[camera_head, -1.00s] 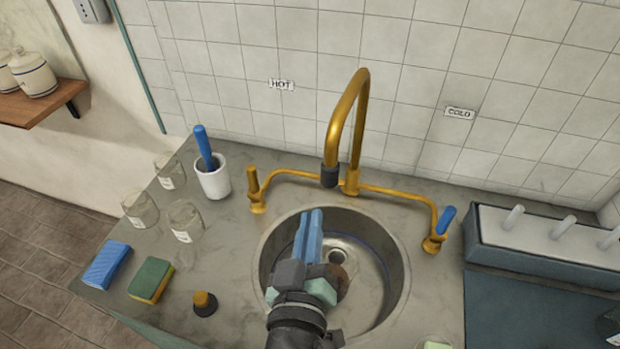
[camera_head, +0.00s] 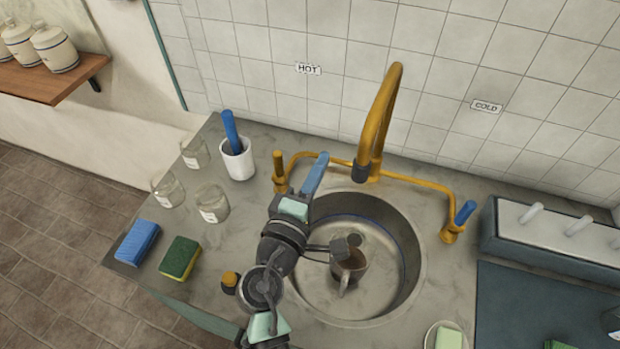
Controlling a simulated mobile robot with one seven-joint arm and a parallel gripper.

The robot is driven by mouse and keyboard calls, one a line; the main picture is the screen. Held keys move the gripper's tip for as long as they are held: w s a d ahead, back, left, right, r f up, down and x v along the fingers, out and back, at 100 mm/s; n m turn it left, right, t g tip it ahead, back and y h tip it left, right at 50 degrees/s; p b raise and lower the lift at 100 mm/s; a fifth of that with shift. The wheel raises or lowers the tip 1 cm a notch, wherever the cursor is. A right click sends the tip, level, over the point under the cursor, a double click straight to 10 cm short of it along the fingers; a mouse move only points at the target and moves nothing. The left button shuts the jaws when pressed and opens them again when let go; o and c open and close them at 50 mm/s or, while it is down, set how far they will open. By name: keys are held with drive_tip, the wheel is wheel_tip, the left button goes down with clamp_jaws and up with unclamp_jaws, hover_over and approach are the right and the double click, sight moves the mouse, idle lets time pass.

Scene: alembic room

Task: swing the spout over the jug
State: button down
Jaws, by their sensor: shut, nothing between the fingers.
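The brass spout (camera_head: 378,120) arches up from the tap at the back of the sink. Its dark nozzle (camera_head: 361,172) hangs near the sink's back rim. A brownish jug with a handle (camera_head: 350,268) stands in the round sink (camera_head: 408,235), in front of the nozzle and not under it. Part of my arm covers some of the jug's top. My gripper (camera_head: 321,157), with blue fingers, is shut and empty. It appears left of the nozzle and apart from it, near the left brass handle (camera_head: 279,170).
Left on the counter stand a white cup with a blue-handled tool (camera_head: 237,160), several glass jars (camera_head: 212,204), a blue sponge (camera_head: 138,242) and a green-yellow sponge (camera_head: 180,258). A blue-handled tap (camera_head: 462,217) and a pegged rack (camera_head: 545,245) stand right.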

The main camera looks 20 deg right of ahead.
sight(358, 176)
drive_tip(key=d, duration=0.1)
drive_tip(key=s+d+p, duration=0.1)
drive_tip(key=d+p, duration=0.1)
drive_tip(key=shift+s+d, duration=0.2)
drive_tip(key=shift+s, duration=0.2)
drive_tip(key=shift+s+d, duration=0.9)
drive_tip(key=shift+d, duration=0.15)
